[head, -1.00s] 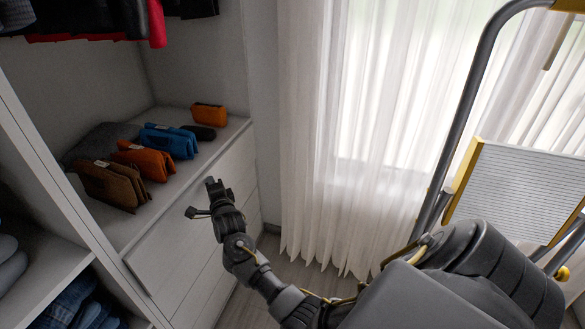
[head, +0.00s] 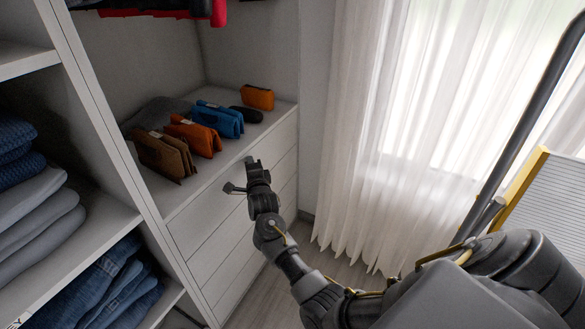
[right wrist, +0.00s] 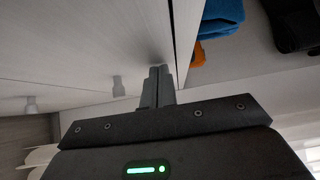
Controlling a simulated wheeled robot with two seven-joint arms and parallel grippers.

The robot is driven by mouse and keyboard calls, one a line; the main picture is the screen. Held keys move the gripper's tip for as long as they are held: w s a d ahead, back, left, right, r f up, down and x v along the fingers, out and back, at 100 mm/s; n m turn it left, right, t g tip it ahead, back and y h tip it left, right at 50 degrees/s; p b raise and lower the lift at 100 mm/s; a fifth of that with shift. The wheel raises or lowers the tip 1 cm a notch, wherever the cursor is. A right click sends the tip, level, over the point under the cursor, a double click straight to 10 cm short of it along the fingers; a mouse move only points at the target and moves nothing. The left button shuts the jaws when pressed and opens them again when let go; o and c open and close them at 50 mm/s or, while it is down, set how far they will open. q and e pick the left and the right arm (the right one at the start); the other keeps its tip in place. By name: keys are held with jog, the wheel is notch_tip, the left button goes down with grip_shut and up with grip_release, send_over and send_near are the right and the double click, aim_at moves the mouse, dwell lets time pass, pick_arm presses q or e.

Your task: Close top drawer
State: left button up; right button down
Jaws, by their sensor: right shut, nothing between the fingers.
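The top drawer (head: 202,216) is the uppermost pale front of the white drawer unit, below the surface with the pouches. In the head view its front looks about level with the drawers below it. My right gripper (head: 252,163) is in front of its upper edge, near the middle. In the right wrist view the fingers (right wrist: 158,74) are shut and empty, with their tips at or very close to a pale drawer front (right wrist: 105,40). Whether they touch is unclear. Small round knobs (right wrist: 118,84) show on the fronts. My left gripper is out of view.
Several pouches, including a brown one (head: 165,155) and a blue one (head: 220,120), stand on the unit's top. Shelves with folded jeans (head: 105,290) are at left. A white curtain (head: 360,150) and a stepladder (head: 535,205) are at right. Floor shows beside the unit.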

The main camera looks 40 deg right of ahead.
pick_arm(q)
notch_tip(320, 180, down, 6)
jog(key=p, duration=0.2)
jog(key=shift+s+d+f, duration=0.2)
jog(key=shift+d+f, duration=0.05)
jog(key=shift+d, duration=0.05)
pick_arm(e)
jog(key=s+d+v, duration=0.1)
jog(key=d+v, duration=0.1)
jog(key=v, duration=1)
jog(key=shift+s, duration=0.3)
jog(key=shift+d, duration=0.15)
